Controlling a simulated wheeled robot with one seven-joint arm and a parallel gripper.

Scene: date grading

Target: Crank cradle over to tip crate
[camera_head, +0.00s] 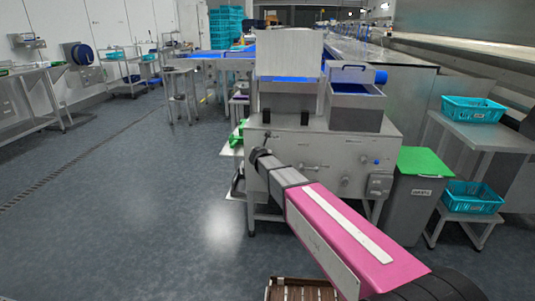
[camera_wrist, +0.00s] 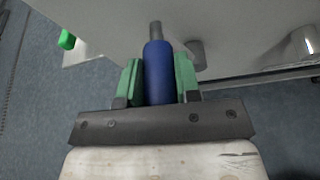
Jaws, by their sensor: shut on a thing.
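My gripper (camera_wrist: 158,85) has its green fingers on both sides of a blue crank handle (camera_wrist: 157,60) in the wrist view, shut on it. A grey rod (camera_wrist: 155,31) sticks out of the handle's far end towards the pale machine. In the head view, my gripper (camera_head: 261,156) is at the left front of the grey steel machine (camera_head: 310,150), and the handle is hidden there. A pale upright panel (camera_head: 289,52) stands on top of the machine, with blue light below it. I cannot tell whether it is the cradle or the crate.
A grey bin with a green lid (camera_head: 422,162) stands right of the machine. Teal crates (camera_head: 473,109) sit on steel stands at the right. A brown slatted thing (camera_head: 300,291) shows at the bottom edge. The floor (camera_head: 150,190) to the left is clear.

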